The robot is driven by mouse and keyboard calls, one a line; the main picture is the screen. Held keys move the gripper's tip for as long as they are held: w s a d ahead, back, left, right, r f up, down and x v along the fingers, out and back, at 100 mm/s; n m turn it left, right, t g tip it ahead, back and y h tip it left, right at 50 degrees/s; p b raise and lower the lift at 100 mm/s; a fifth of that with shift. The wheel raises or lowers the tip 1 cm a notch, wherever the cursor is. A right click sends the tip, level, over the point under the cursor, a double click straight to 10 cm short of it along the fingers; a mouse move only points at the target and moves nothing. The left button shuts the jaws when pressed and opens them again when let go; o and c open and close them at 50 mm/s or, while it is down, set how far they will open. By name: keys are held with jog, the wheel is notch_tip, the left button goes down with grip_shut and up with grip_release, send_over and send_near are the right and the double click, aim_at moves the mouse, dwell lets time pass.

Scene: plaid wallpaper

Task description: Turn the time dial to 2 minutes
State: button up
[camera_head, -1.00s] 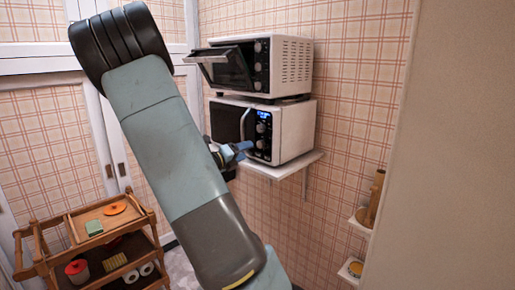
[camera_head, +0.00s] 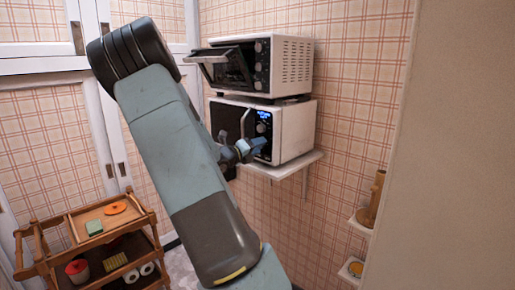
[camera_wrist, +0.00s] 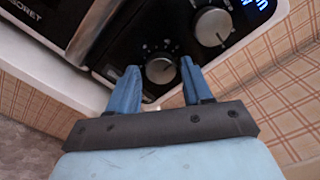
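The lower white microwave (camera_head: 298,130) stands on a wall shelf, with a lit blue display (camera_head: 264,115) on its black front panel. The wrist view shows two silver dials: an upper dial (camera_wrist: 212,26) near the display (camera_wrist: 262,6) and a lower dial (camera_wrist: 160,69). I cannot tell from labels which is the time dial. My gripper (camera_head: 258,145) is at the lower part of the panel. In the wrist view, its blue fingers (camera_wrist: 160,82) are open, one on each side of the lower dial, with gaps visible. The lower dial is hidden by my gripper in the head view.
An oven (camera_head: 292,65) with its door (camera_head: 226,68) tilted open sits directly above the microwave. The white shelf (camera_head: 285,170) runs beneath. A wooden cart (camera_head: 45,262) with several items stands at lower left.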

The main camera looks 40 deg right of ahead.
jog(key=c, duration=0.7)
jog(key=shift+d, duration=0.1)
jog(key=shift+c, duration=0.6)
jog(key=shift+m, duration=0.4)
jog(key=m, duration=2.2)
jog(key=shift+w+f+m, duration=0.15)
jog(key=shift+m, duration=0.25)
